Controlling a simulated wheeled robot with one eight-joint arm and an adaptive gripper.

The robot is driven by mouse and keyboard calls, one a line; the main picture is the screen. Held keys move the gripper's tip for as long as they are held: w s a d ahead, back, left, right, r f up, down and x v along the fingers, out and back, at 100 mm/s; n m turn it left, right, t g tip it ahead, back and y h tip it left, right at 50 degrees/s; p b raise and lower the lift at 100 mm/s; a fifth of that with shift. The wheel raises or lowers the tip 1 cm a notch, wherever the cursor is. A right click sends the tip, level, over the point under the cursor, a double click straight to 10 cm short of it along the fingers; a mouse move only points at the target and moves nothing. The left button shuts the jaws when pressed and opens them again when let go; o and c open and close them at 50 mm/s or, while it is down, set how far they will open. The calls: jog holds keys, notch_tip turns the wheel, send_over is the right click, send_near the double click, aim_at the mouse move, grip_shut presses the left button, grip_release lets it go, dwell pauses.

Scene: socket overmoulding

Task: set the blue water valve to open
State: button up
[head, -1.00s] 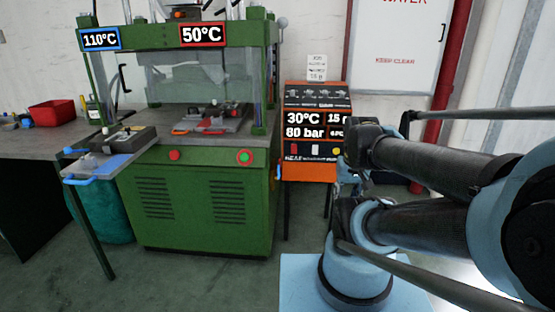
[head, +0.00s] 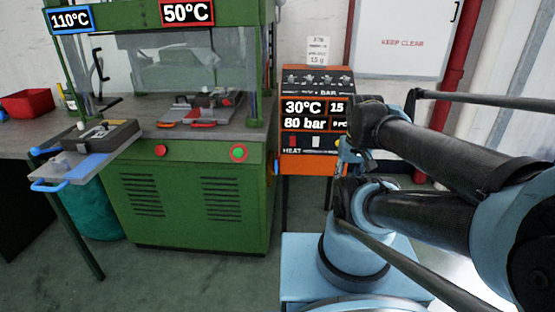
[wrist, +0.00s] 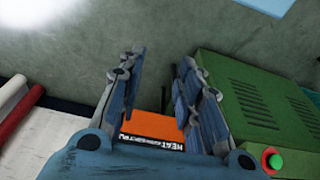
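I cannot clearly make out the blue water valve in either view. A small blue part (head: 276,167) shows at the right edge of the green press; it is too small to tell what it is. My gripper (wrist: 158,88) is open in the wrist view, its two blue fingers apart with nothing held between them. Beyond the fingers lies the orange heating unit (wrist: 150,126), with the green press to its right. In the head view the gripper is mostly hidden by my arm beside the orange unit.
The green press (head: 190,215) stands beside the orange unit (head: 305,165). A grey worktable (head: 20,142) with a blue-handled mould (head: 80,172) is at left. A white KEEP CLEAR panel (head: 405,45) and red pipe (head: 458,60) are on the back wall. Floor in front of the press is clear.

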jog(key=w+a+r+n+g+y, duration=0.1)
jog(key=w+a+r+n, duration=0.2)
jog(key=w+n, duration=0.35)
jog(key=w+a+r+n+y, duration=0.1)
jog(key=w+a+r+n, duration=0.2)
jog(key=w, duration=0.6)
jog(key=w+a+r+n+g+y, duration=0.1)
jog(key=w+a+r+n, duration=0.1)
jog(key=w+a+n, duration=0.35)
jog(key=w+a+f+n+g+y, duration=0.1)
jog(key=w+a+f+n, duration=0.1)
jog(key=w, duration=0.4)
jog(key=w+a+f+n+y, duration=0.1)
jog(key=w+a+f+n, duration=0.2)
jog(key=w, duration=0.3)
jog(key=x, duration=1.6)
jog(key=shift+d+f, duration=0.35)
jog(key=shift+c, duration=0.4)
grip_shut()
